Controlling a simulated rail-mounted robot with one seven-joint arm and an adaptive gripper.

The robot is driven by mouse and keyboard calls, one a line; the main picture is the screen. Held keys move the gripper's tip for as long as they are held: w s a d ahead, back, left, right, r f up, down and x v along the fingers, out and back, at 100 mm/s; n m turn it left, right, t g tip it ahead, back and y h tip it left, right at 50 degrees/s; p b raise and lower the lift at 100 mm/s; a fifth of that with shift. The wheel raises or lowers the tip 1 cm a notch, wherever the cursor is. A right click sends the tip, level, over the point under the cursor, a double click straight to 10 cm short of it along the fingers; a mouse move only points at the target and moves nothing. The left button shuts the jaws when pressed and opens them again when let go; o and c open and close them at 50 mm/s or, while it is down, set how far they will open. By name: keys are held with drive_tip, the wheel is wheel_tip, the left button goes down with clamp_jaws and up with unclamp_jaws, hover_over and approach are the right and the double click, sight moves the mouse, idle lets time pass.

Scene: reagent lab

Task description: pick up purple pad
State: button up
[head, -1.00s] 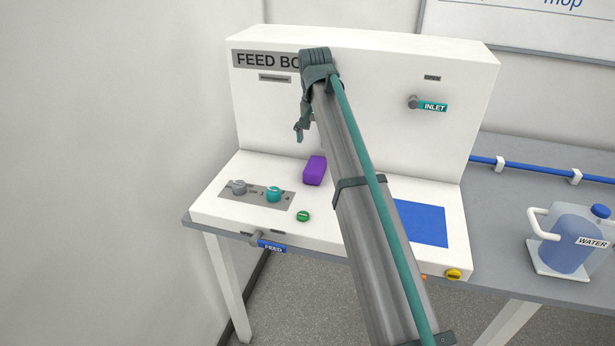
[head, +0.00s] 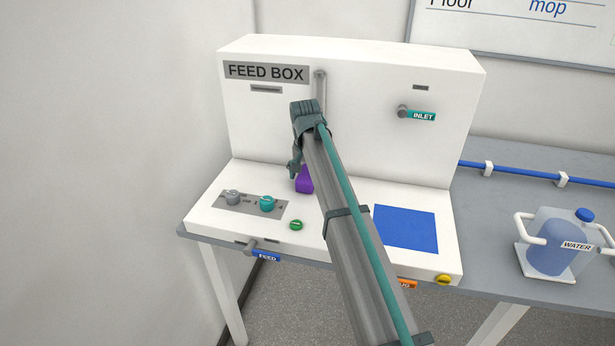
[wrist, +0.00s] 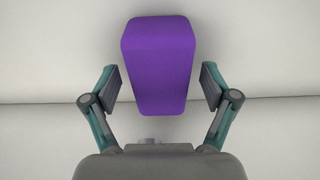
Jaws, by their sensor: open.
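The purple pad (head: 304,183) is on the white ledge of the feed box, close to its upright front panel. My arm partly hides it in the head view. In the wrist view the purple pad (wrist: 158,65) stands in the middle of the picture, between and beyond my fingers. My gripper (wrist: 158,88) is open, with one finger to each side of the pad's lower half and a gap on both sides. In the head view my gripper (head: 295,170) is just above and in front of the pad, mostly hidden by the arm.
The feed box (head: 400,75) rises behind the pad. A grey knob (head: 233,198), a teal knob (head: 267,204) and a green button (head: 296,225) are on the ledge. A blue square (head: 405,228) lies to the right, and a water jug (head: 553,240) stands on the grey table.

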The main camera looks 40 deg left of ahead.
drive_tip(key=shift+f, duration=0.1)
drive_tip(key=c, duration=1.2)
drive_tip(key=shift+c, duration=0.2)
drive_tip(key=shift+a+r, duration=0.1)
drive_tip(key=shift+r, duration=0.8)
drive_tip(key=s+d+r, duration=0.1)
drive_tip(key=r, duration=0.1)
drive_tip(key=s+d+r+b, duration=0.1)
drive_tip(key=r, duration=0.1)
drive_tip(key=d+r+b, duration=0.1)
drive_tip(key=d+r, duration=0.1)
drive_tip(key=shift+s+d+r, duration=0.1)
drive_tip(key=shift+s+r, duration=0.25)
drive_tip(key=shift+s, duration=0.05)
drive_tip(key=s+d+r+b, duration=0.1)
drive_tip(key=s+d+r, duration=0.3)
drive_tip(key=d, duration=0.3)
drive_tip(key=shift+s+d+r+b, duration=0.25)
drive_tip(key=shift+s+b, duration=0.15)
drive_tip(key=shift+s, duration=0.2)
